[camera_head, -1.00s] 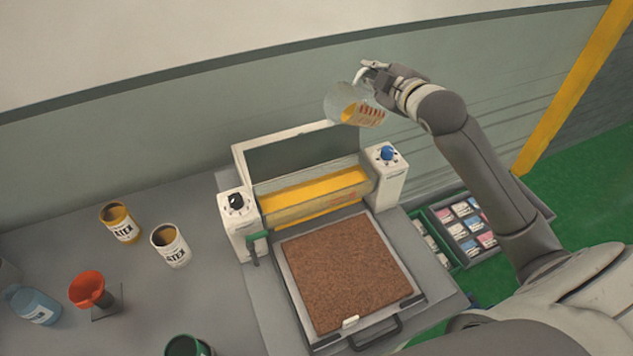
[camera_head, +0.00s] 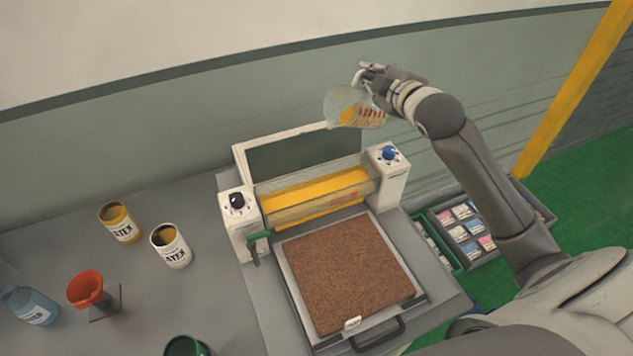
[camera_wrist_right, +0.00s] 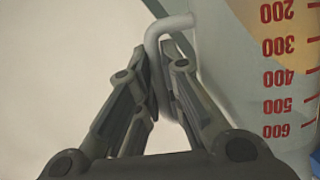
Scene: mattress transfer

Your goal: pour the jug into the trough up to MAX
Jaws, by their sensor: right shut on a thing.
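The clear jug (camera_head: 349,103) with red marks is tilted above the back of the coating machine, with yellow-orange liquid inside. My right gripper (camera_head: 366,78) is shut on its handle. In the right wrist view, the fingers (camera_wrist_right: 160,75) close on the pale handle (camera_wrist_right: 172,24), beside the jug wall (camera_wrist_right: 240,60) with its red scale. The trough (camera_head: 315,190) lies between the machine's two white end blocks and shows a yellow band. A small red mark shows near its right end, too small to read. No falling stream is clear. My left gripper is not in view.
A brown mat (camera_head: 345,270) lies on a tray in front of the trough. Two latex cans (camera_head: 118,222), (camera_head: 170,246), a red funnel (camera_head: 88,288) and a blue bottle (camera_head: 32,306) stand on the left bench. Boxes of small packets (camera_head: 468,232) are at right.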

